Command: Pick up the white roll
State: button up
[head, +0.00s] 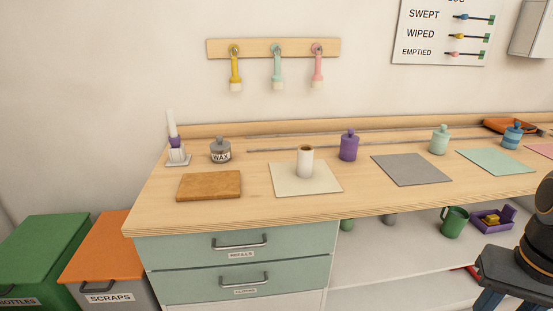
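The white roll (305,162) stands upright on a cream mat (285,187) on the wooden workbench, near the middle of the head view. Its top shows a brown core. Nothing touches it except the mat. The dark end of my arm, with my gripper (508,302), shows at the lower right corner, well to the right of the roll and apart from it. Its lower parts are cut off by the picture edge, so its opening does not show.
A grey wax jar (220,151) and brown board (209,185) are to the left. A grey mat (411,170) lies bare to the right. Drawers (237,256) are below; brushes (277,68) hang above.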

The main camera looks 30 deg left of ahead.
aim_at(305, 161)
jog(key=u, duration=0.8)
jog(key=i, duration=0.65)
jog(key=u, duration=0.7)
